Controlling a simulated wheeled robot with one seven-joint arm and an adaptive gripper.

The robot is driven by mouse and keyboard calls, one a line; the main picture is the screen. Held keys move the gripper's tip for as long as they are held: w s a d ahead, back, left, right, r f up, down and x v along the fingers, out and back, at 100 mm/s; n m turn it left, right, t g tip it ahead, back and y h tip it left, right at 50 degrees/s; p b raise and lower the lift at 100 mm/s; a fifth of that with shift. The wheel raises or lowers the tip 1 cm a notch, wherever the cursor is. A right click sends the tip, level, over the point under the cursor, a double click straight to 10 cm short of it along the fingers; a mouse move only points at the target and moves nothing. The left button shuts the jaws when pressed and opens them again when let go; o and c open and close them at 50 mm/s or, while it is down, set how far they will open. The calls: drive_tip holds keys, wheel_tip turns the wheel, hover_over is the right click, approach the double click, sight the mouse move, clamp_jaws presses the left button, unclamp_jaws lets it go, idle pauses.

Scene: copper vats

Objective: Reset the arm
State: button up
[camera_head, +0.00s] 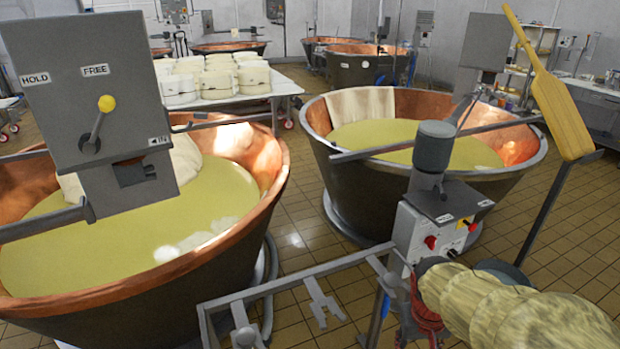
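A pale, ribbed, sleeve-like form (515,310) reaches in from the lower right corner; it may be a covering on my arm, but I cannot tell for sure. A red part (426,312) shows below its left end, partly hidden and unclear. I cannot make out any gripper fingers in this view, nor anything held.
Two copper vats of yellowish liquid stand left (130,235) and right (395,135). A grey metal frame (285,285) and a control post (440,215) stand close in front. A wooden paddle (555,105) leans at right. Tiled floor (305,215) shows between the vats.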

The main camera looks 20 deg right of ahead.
drive_tip(key=a+r+n+t+y+p, duration=0.1)
drive_tip(key=a+r+n+t, duration=0.3)
drive_tip(key=a+r, duration=1.3)
drive_tip(key=shift+n+t+y+p, duration=0.3)
drive_tip(key=shift+t+p, duration=0.15)
drive_tip(key=shift+t, duration=0.05)
drive_tip(key=shift+w, duration=0.15)
